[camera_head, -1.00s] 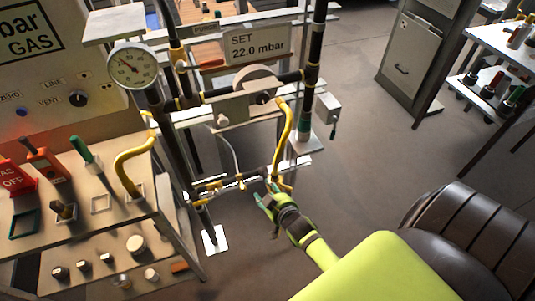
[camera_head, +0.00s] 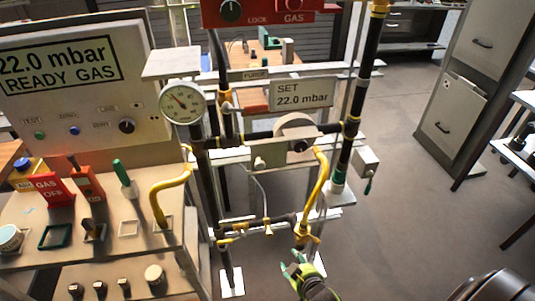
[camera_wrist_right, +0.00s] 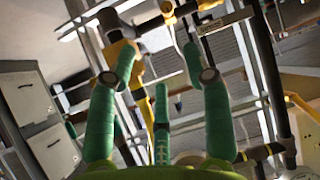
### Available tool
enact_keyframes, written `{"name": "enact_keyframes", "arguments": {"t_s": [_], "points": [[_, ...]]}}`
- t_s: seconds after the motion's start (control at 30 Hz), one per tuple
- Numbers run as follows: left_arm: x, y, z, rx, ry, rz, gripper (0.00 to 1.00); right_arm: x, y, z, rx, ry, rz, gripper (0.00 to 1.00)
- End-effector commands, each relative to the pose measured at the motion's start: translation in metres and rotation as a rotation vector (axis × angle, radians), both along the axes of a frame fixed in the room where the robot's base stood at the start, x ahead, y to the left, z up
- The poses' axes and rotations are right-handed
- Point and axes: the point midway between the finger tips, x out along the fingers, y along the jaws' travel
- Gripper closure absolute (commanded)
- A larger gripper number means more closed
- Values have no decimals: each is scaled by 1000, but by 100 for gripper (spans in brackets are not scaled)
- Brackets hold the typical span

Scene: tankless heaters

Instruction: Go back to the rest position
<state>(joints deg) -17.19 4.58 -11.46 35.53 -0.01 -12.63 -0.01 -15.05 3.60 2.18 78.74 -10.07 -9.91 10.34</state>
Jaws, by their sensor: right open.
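My right gripper (camera_head: 298,268) shows at the bottom middle of the head view, with green fingers and a dark body. It is open and empty, in front of the lower end of the gas pipe rig. In the right wrist view its green fingers (camera_wrist_right: 160,85) are spread apart with nothing held between them. Black pipes and yellow fittings lie beyond the fingers. A yellow curved hose (camera_head: 318,180) hangs just above the gripper in the head view; I cannot tell whether they touch. My left gripper is not in view.
The pipe rig with a pressure gauge (camera_head: 183,103) and a "SET 22.0 mbar" sign (camera_head: 301,95) stands in the middle. A control panel (camera_head: 75,75) and a sloping console with a red GAS OFF tag (camera_head: 52,187) are left. A cabinet (camera_head: 450,120) stands right. Floor between is clear.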

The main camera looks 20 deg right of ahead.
Motion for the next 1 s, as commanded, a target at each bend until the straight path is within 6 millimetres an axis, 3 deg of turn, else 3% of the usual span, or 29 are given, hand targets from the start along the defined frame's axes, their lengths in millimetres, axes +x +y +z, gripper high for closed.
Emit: {"name": "enact_keyframes", "arguments": {"t_s": [0.17, 0.27, 0.37, 0.5, 0.6, 0.7, 0.8, 0.9, 1.0], "points": [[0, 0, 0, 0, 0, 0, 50, -3, 1, -4, 1, 10, 1, 50], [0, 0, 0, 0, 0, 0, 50, -19, 7, -26, 5, 67, 14, 50], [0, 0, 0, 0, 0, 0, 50, -56, 18, -67, 11, 183, 41, 50], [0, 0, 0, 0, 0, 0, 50, -137, 36, -133, 16, 400, 94, 50], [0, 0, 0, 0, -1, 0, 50, -201, 44, -169, 13, 552, 131, 50], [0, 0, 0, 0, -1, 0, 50, -260, 47, -192, 6, 680, 163, 50], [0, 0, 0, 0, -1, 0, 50, -305, 46, -204, -1, 776, 186, 50], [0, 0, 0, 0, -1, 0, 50, -332, 45, -210, -6, 833, 200, 50], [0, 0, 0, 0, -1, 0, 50, -343, 44, -211, -9, 857, 206, 50]]}}
